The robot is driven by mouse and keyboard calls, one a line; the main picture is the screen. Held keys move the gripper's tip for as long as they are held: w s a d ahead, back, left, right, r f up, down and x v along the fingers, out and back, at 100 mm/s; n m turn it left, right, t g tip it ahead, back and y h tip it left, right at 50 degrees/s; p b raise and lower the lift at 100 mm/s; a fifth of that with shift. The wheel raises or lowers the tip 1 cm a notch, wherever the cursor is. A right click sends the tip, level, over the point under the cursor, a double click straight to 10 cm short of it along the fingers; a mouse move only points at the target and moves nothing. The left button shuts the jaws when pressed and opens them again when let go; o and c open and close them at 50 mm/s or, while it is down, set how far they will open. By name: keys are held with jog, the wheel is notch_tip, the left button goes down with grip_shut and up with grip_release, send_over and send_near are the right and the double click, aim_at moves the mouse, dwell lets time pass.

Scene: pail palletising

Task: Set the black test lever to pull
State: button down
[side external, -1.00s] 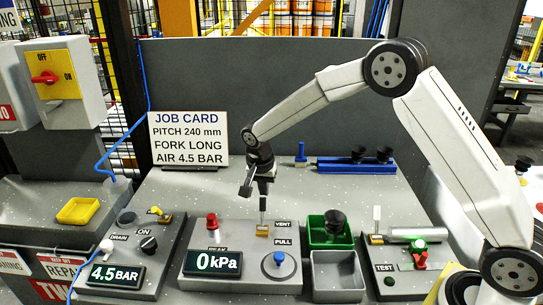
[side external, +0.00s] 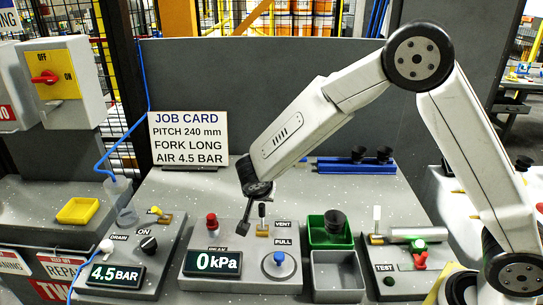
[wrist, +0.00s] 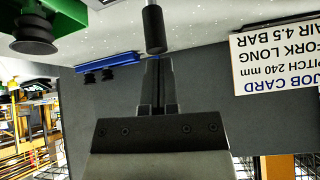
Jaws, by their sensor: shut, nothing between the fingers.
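The test lever (side external: 262,212) has a black grip and stands up from a brass-coloured base, beside the VENT label (side external: 283,224) and above the PULL label (side external: 283,242). Which setting it is in is hard to tell. My gripper (side external: 243,231) is shut and empty, low and tilted, just left of the lever in the side view. In the wrist view, the closed fingers (wrist: 158,75) point at the lever's black grip (wrist: 154,30), which is close beyond the fingertips. Contact cannot be told.
A red knob (side external: 212,221) and the 0 kPa display (side external: 213,262) stand left of the lever. A blue button (side external: 279,259) is in front. A green bin (side external: 318,240) with a black suction cup (side external: 334,220) is to the right.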

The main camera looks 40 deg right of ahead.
aim_at(264, 211)
jog(key=shift+s+a+f+t+h, duration=0.2)
jog(key=shift+s+a+t+h, duration=0.05)
jog(key=shift+s+a, duration=0.45)
jog(key=shift+s+a+f+t+h, duration=0.15)
jog(key=shift+s+a+t+h, duration=0.1)
jog(key=shift+s+a, duration=0.45)
jog(key=shift+s+a+f, duration=0.35)
jog(key=shift+s+a, duration=0.1)
jog(key=shift+s, duration=0.05)
jog(key=shift+s+a+f, duration=0.1)
jog(key=w+d+r, duration=0.2)
jog(key=d+r, duration=0.1)
jog(key=s+a+r, duration=0.5)
jog(key=s+a, duration=0.1)
jog(key=shift+a, duration=0.35)
jog(key=shift+d+f, duration=0.1)
jog(key=shift+d, duration=0.05)
